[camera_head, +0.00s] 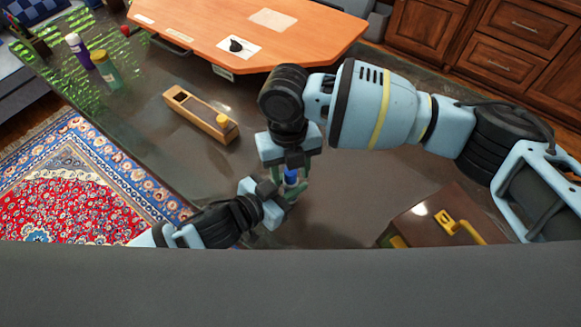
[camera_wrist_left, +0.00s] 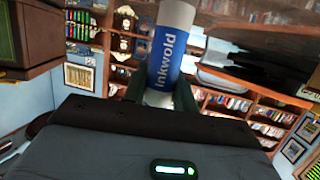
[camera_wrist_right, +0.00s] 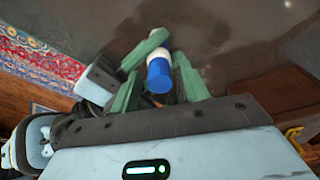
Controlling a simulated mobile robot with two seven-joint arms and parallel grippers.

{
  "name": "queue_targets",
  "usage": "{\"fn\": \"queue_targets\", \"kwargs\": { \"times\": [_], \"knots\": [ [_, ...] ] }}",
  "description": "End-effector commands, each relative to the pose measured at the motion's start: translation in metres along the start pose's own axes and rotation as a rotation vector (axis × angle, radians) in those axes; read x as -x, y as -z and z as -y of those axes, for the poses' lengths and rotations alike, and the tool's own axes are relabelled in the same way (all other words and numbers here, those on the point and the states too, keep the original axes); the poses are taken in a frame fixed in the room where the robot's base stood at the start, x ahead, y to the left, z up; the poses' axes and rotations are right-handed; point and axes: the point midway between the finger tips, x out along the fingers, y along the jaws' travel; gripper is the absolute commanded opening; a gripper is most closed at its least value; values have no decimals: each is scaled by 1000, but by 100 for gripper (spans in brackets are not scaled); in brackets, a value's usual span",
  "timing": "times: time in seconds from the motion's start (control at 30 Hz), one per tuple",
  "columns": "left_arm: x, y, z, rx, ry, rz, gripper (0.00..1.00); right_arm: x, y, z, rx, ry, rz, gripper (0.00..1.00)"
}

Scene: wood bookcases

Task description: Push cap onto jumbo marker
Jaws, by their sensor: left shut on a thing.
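A jumbo marker (camera_wrist_left: 171,45) with a blue band lettered "Inkwold" and a white lower part is held in my left gripper (camera_wrist_left: 160,92), which is shut on it. A blue cap-like end (camera_head: 291,175) shows between the grippers in the head view. In the right wrist view this blue end (camera_wrist_right: 158,82) has a white section (camera_wrist_right: 158,57) behind it. My right gripper (camera_wrist_right: 160,95) has its green fingers on both sides of the blue end, with gaps visible, and looks open. I cannot tell whether the blue end is a separate cap or how far it is seated.
A wooden box (camera_head: 185,104) with a yellow cylinder (camera_head: 222,121) at its end lies on the dark table (camera_head: 335,215). Bottles (camera_head: 104,70) stand at the back left. An orange-topped table (camera_head: 300,30) is behind. A brown case (camera_head: 425,222) with yellow parts is at the right.

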Motion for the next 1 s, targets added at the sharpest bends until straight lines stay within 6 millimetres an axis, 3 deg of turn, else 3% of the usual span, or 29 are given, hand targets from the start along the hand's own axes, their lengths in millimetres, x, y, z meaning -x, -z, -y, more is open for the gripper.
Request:
{"fn": "queue_targets", "kwargs": {
  "times": [0.27, 0.43, 0.8, 1.0],
  "knots": [
    [0, 0, 0, 0, 0, 0, 0, 0, 0, 0, 0, 0, 0, 49],
    [0, 0, 0, 0, 0, 0, 0, 11, 0, 0, 0, -2, 1, 49],
    [0, 0, 0, 0, 0, 0, 0, 80, -1, -1, 0, -1, 3, 49],
    [0, 0, 0, 0, 0, 0, 0, 109, 0, 0, -1, 0, 1, 49]
  ]
}}
